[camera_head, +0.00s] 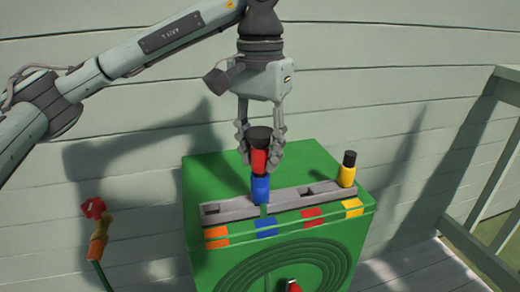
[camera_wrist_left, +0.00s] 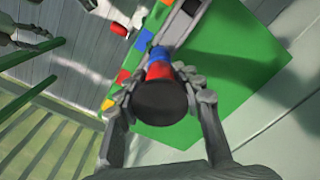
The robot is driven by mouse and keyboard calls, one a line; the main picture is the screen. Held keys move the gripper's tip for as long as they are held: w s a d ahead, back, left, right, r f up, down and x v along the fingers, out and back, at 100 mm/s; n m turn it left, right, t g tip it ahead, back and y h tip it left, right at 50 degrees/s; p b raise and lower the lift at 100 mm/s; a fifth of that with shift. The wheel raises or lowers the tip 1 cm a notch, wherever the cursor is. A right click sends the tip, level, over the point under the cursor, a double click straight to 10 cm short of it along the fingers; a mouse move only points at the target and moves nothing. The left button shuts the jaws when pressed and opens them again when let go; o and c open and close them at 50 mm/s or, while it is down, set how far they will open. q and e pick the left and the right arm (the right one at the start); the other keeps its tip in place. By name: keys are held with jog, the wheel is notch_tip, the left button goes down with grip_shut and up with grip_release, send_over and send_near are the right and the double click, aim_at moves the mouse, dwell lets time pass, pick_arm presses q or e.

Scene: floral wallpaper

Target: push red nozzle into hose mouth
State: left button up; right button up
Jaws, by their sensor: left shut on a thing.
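The red nozzle (camera_head: 259,162) has a wide black end on top and is upright between the fingers of my left gripper (camera_head: 260,145), which is shut on it. A blue piece (camera_head: 261,189) shows directly below it, at the grey rail on the green box (camera_head: 225,170). I cannot tell whether red and blue touch. In the left wrist view the black end hides much of the red part (camera_wrist_left: 159,71), with the blue piece (camera_wrist_left: 155,53) beyond. The hose mouth is not clearly identifiable; a red tip (camera_head: 293,286) shows at the green hose coil. My right gripper is out of view.
The grey rail (camera_head: 230,209) has dark openings at its left and right parts. A yellow nozzle (camera_head: 347,172) with a black top stands at its right end. A tap with a red handle (camera_head: 93,208) is left of the box. A railing (camera_head: 495,160) stands at right.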

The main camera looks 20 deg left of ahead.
pick_arm(q)
jog(key=shift+f, duration=0.15)
jog(key=o, duration=1.3)
notch_tip(320, 180, up, 12)
jog(key=shift+r, duration=0.1)
